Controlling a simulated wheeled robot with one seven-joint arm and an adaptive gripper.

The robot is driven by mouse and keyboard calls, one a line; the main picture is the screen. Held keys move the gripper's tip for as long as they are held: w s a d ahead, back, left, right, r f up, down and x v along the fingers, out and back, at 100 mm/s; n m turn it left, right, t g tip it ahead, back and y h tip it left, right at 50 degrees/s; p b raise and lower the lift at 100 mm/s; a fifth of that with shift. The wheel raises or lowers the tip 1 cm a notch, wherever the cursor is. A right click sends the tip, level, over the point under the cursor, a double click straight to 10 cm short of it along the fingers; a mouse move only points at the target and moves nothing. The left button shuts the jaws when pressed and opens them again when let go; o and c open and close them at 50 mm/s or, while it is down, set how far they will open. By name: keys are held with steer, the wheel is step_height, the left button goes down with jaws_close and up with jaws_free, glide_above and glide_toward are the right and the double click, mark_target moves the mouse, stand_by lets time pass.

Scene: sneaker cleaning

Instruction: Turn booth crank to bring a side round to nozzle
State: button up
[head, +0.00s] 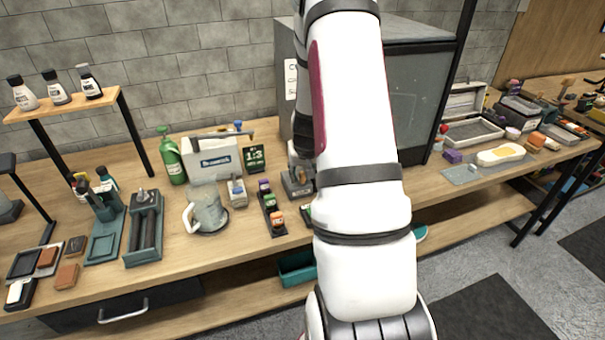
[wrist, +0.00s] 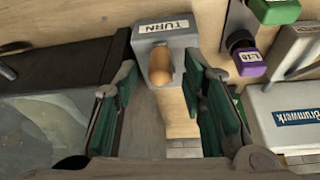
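The booth (head: 425,90) is a large grey cabinet with a dark window at the back wall in the head view, partly hidden by my arm. The crank's grey housing (wrist: 185,42) carries a white TURN label in the wrist view. Its wooden knob (wrist: 160,66) points toward the camera. My gripper (wrist: 162,85) is open, with one green-padded finger on each side of the knob's line. Gaps show between the knob and both fingers; I cannot tell whether the knob is between the tips or just beyond them. My arm hides the gripper in the head view. The nozzle is not visible.
A purple-capped bottle (wrist: 246,58) and a white Brunnwerk box (wrist: 290,120) lie to the right in the wrist view. In the head view, a bottle rack (head: 272,218) and a pitcher (head: 207,208) stand on the wooden bench (head: 255,250) left of my arm.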

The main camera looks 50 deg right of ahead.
steer(key=shift+w+d+f, duration=0.15)
steer(key=shift+f, duration=0.35)
jaws_close()
